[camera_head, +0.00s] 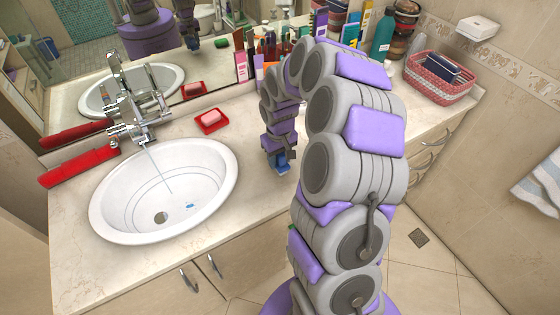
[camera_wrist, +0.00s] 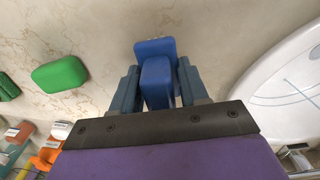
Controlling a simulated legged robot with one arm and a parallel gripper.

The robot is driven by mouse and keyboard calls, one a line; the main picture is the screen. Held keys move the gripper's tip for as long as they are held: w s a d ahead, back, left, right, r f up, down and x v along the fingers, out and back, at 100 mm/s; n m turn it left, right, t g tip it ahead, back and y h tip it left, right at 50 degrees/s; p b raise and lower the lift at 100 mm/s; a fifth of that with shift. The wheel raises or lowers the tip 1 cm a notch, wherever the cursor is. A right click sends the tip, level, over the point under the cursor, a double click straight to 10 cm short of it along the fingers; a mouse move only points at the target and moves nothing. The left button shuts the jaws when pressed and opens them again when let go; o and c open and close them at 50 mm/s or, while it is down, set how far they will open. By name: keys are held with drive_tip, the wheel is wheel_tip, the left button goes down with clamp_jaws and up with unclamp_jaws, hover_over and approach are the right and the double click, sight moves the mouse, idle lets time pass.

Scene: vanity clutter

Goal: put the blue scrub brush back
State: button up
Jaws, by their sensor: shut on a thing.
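My gripper (camera_head: 279,155) is at the end of my arm, low over the counter just right of the sink. It is shut on the blue scrub brush (camera_head: 283,167). In the wrist view the brush (camera_wrist: 156,82) sits between the two fingers of the gripper (camera_wrist: 156,72), with its wider blue end beyond the fingertips. The brush is close to the counter; I cannot tell whether it touches it. My arm hides part of the counter to the right.
The white sink (camera_head: 120,215) is left of the gripper, with a small blue spot inside. A red soap dish (camera_head: 212,129) and a red tray (camera_head: 78,166) are near the mirror. A green block (camera_wrist: 59,75) lies beside the brush. Several bottles and a red basket (camera_head: 425,88) stand farther right.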

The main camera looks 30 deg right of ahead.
drive_tip(key=shift+f, duration=0.7)
drive_tip(key=shift+d, duration=0.45)
drive_tip(key=o, duration=0.6)
drive_tip(key=shift+d, duration=0.1)
drive_tip(key=o, duration=0.3)
drive_tip(key=shift+a, duration=0.2)
drive_tip(key=shift+o, duration=0.2)
drive_tip(key=shift+a, duration=0.3)
drive_tip(key=shift+r, duration=0.1)
